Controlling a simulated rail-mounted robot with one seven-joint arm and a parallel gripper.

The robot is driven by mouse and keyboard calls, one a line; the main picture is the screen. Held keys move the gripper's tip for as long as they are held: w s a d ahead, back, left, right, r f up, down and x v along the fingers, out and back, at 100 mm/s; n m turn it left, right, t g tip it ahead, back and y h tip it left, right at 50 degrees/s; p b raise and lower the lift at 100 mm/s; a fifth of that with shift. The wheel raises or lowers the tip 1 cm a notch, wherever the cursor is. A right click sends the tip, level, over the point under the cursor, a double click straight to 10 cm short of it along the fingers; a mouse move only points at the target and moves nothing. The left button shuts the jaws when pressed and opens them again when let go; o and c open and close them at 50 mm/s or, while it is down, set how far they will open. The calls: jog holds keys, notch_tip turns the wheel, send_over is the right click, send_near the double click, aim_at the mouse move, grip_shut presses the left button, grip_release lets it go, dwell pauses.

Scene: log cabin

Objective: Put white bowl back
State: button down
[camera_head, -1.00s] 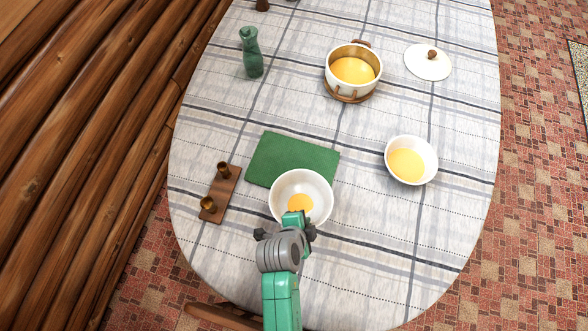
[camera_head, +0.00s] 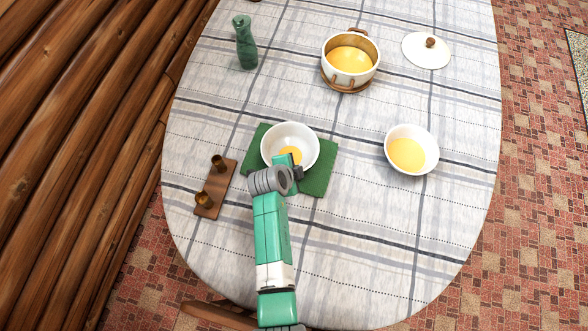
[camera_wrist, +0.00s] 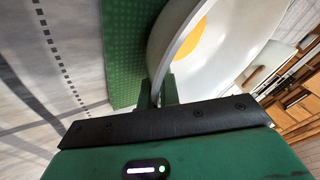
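The white bowl (camera_head: 306,140) with yellow contents is over the green mat (camera_head: 317,181), covering its middle and back part. My gripper (camera_head: 288,172) is at the bowl's near side. In the wrist view, the fingers (camera_wrist: 158,93) pinch the white bowl's wall (camera_wrist: 166,50), one finger on each side of the rim. The green mat (camera_wrist: 124,45) shows beside and below the bowl there. I cannot tell whether the bowl's base touches the mat. A second white bowl (camera_head: 420,137) with yellow contents stands apart on the right.
A wooden board (camera_head: 211,194) with two small brown cups lies left of the mat. A white pot (camera_head: 350,79) stands behind on a trivet, with its lid (camera_head: 417,56) to the right. A green bottle (camera_head: 245,48) stands at the back left. The checked tablecloth (camera_head: 370,240) is clear at front right.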

jog(key=c, duration=2)
grip_release()
jog(key=shift+f, duration=0.1)
jog(key=o, duration=0.4)
jog(key=shift+r, duration=0.35)
jog(key=p+v, duration=0.3)
jog(key=v, duration=0.8)
jog(key=shift+s+a+r, duration=0.2)
jog(key=shift+a+r, duration=0.05)
